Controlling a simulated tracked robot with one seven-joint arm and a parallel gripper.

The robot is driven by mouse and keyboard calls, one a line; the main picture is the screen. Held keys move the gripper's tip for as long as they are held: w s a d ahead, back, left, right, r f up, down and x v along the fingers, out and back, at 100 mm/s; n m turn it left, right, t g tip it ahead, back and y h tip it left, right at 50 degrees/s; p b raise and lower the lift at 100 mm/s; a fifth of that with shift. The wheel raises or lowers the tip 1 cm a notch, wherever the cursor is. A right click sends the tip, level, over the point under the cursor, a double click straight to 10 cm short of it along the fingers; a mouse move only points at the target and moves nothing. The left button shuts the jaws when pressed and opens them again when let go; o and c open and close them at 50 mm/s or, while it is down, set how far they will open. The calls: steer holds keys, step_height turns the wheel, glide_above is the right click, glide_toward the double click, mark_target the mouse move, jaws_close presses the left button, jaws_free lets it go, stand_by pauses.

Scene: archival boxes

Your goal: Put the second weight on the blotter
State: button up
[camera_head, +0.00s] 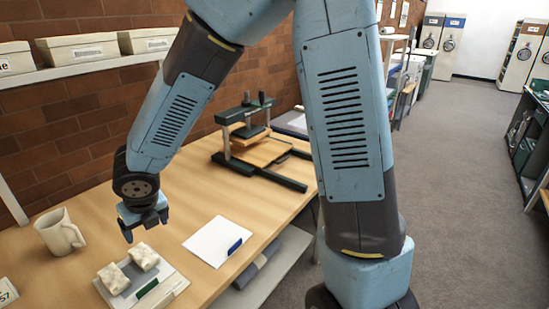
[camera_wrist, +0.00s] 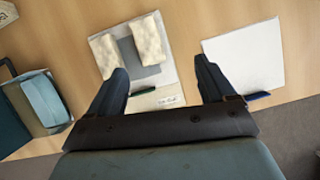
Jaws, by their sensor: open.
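Two cream, block-like weights lie side by side on a pale flat stack (camera_head: 174,284) with a grey patch between them. The left weight (camera_head: 113,279) and the right weight (camera_head: 144,257) also show in the wrist view, left (camera_wrist: 108,53) and right (camera_wrist: 150,39). A white sheet (camera_head: 211,240), also in the wrist view (camera_wrist: 245,55), lies apart to their right with a blue item at its edge. I cannot tell which of these flat things is the blotter. My gripper (camera_head: 145,226) is open and empty above the stack; its fingers also show in the wrist view (camera_wrist: 160,68).
A cream mug (camera_head: 60,232) stands left of the stack. A green item (camera_head: 147,288) lies on the stack's front part. A press (camera_head: 247,140) with a wooden board stands farther back on the table. Bare tabletop (camera_head: 160,210) lies between.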

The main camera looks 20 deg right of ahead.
steer(key=d+r+m+t+h, duration=0.1)
steer(key=d+r+m+h, duration=0.1)
steer(key=d+r+m, duration=0.6)
steer(key=d+r+m+h, duration=0.2)
steer(key=d+r+m, duration=0.2)
steer(key=d+m, duration=0.7)
steer(key=s+d+r+m+y, duration=0.1)
steer(key=s+d+r+m, duration=0.3)
steer(key=m, duration=0.7)
steer(key=s+d+r+m+y, duration=0.1)
steer(key=s+d+r+m, duration=0.4)
steer(key=s+d+m, duration=0.4)
steer(key=shift+s+m, duration=0.9)
steer(key=shift+s, duration=0.15)
